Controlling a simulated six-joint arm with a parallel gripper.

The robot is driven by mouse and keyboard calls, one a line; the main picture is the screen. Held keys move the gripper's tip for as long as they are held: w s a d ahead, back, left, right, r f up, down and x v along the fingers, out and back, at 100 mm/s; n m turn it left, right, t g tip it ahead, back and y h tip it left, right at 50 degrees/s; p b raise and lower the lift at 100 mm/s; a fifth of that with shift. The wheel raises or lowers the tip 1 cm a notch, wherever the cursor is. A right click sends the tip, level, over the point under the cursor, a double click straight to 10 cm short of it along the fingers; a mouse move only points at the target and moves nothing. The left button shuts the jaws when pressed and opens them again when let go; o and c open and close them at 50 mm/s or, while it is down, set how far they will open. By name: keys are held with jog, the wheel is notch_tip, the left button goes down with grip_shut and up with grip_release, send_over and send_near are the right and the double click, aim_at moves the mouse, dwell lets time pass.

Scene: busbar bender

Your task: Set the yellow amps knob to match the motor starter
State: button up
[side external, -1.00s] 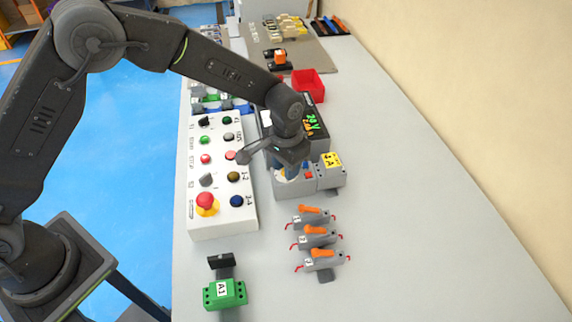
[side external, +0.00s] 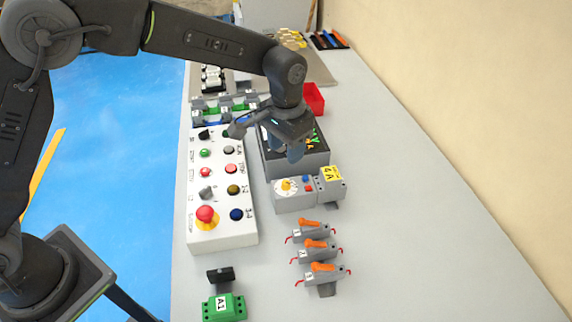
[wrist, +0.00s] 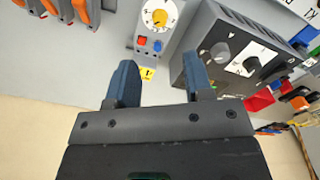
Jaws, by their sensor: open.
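The motor starter (side external: 294,199) is a grey box with a yellow label (side external: 333,174) that reads 4 A. Its white dial carries the yellow amps knob (side external: 286,186), with blue and red buttons beside it. The wrist view also shows the yellow knob (wrist: 159,18) at the top centre; the scale numbers are too small to read there. My gripper (side external: 296,152) is open and empty, above the dark power supply (side external: 314,164), behind the starter and apart from the knob. In the wrist view both blue fingers of my gripper (wrist: 160,68) stand apart.
A white control panel (side external: 222,222) with buttons and a red emergency stop lies left of the starter. Several orange-levered clamps (side external: 316,256) and a green A1 block (side external: 224,307) are in front. A red bin (side external: 315,99) stands behind. The table's right side is clear.

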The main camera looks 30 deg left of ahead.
jog(key=shift+r, duration=1.85)
jog(key=s+a+r+n+t, duration=0.1)
jog(key=s+a+r+t, duration=0.2)
jog(key=s+a+r, duration=0.75)
jog(key=s+a+f+n+t, duration=0.1)
jog(key=s+a, duration=0.5)
jog(key=s, duration=0.9)
jog(key=shift+a+n+t, duration=0.2)
jog(key=shift+n+t, duration=0.3)
jog(key=shift+t, duration=0.3)
